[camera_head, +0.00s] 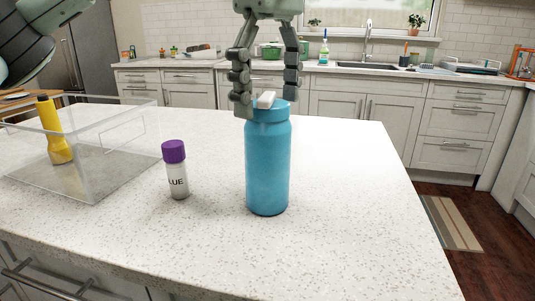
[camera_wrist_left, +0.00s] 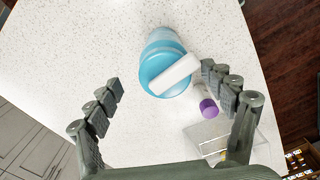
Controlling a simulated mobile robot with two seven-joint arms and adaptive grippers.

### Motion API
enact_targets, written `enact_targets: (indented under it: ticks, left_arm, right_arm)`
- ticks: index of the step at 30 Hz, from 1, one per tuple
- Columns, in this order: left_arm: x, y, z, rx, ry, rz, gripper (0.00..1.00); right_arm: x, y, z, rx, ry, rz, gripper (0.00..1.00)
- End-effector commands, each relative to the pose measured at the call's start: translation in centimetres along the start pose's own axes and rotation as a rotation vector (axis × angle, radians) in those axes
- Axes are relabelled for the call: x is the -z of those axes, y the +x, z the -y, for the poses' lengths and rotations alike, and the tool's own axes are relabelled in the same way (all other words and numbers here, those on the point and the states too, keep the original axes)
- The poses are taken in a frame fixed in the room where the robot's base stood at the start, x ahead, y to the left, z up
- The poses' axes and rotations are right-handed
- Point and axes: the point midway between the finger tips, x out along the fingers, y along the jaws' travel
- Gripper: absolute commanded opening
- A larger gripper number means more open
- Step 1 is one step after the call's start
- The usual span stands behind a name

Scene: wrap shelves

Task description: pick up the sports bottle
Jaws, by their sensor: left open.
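The sports bottle (camera_head: 267,165) is blue with a white piece on its lid and stands upright on the white speckled counter. My left gripper (camera_head: 267,98) is over its top from above, fingers spread to either side of the lid. In the left wrist view the bottle (camera_wrist_left: 160,52) shows from above, with the white piece across its lid. There the open left gripper (camera_wrist_left: 162,78) has its right fingertip close to the white piece and its left fingertip clear of the bottle. Contact cannot be told. My right gripper is not in view.
A glue stick (camera_head: 175,172) with a purple cap stands left of the bottle. A clear bin (camera_head: 105,188) holding a yellow bottle (camera_head: 54,130) is farther left. The counter (camera_head: 345,200) right of the bottle is bare up to its edge.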

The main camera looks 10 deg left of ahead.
Motion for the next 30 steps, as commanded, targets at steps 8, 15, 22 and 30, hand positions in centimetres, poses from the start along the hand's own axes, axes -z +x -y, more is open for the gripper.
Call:
enact_targets:
  ticks: [8, 15, 22, 30]
  left_arm:
    - [0.4, 3.8, 0.5, 0.001, -0.001, -0.001, 0.82]
    - [0.3, 5.8, 0.4, -0.002, -0.002, 0.001, 0.82]
    - [0.3, 5.8, 0.4, -0.002, -0.002, 0.001, 0.77]
    - [0.3, 5.8, 0.4, -0.002, -0.002, 0.001, 0.44]
  right_arm:
    - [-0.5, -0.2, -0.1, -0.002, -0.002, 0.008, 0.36]
    - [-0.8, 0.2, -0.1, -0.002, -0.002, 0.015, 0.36]
    - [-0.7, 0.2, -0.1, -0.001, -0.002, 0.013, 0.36]
    - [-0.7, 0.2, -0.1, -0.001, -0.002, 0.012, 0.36]
